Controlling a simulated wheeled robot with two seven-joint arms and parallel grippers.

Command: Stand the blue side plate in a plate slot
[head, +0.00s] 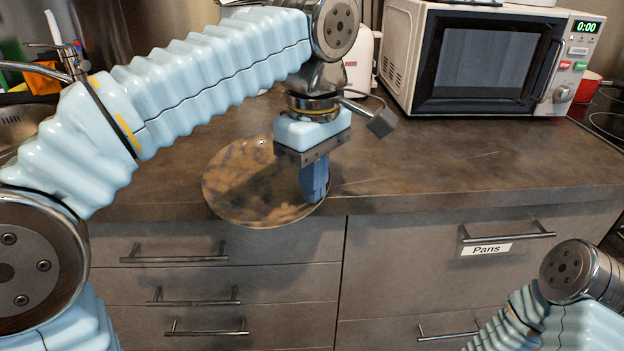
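A round, flat disc (245,185), mottled brown with dark blue-grey patches, shows at the counter's front edge and looks to reach slightly past it. It is the only plate-like thing in view, and it does not look plainly blue. My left gripper (315,183) points down at the disc's right rim, its blue fingers overlapping the rim in the head view. The fingers line up with each other, so I cannot tell whether they are shut on the rim. No plate slot is in view. My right arm enters at the lower right, with its gripper out of view.
The brown counter (460,165) is clear to the right of the disc. A white microwave (480,60) stands at the back right, beside a red pot (588,85) and a stove. A sink (18,125) is at the left. Drawers with bar handles (508,235) lie below.

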